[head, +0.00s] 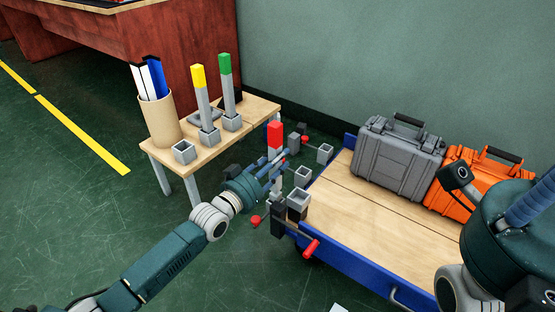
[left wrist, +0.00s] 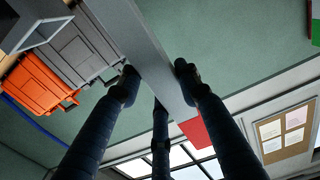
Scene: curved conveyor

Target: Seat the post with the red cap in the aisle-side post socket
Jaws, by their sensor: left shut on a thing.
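The post with the red cap (head: 275,135) is in my left gripper (head: 277,170), whose fingers close around its grey shaft below the cap. In the left wrist view the grey shaft (left wrist: 152,55) runs between the dark fingers. Three square grey sockets line the cart's left end: a near one (head: 298,203), a middle one (head: 302,176) and a far one (head: 325,153) by the wall. The near one appears aisle-side. The post is apart from it, farther back and left. My right gripper shows only partly at lower right.
A wooden bench (head: 263,106) holds a yellow-capped post (head: 198,77), a green-capped post (head: 225,65), an empty socket (head: 184,151) and a tan tube (head: 163,120). The blue-edged cart (head: 385,226) carries grey (head: 395,150) and orange cases (head: 472,182). Red-knobbed levers (head: 311,248) project beside the sockets.

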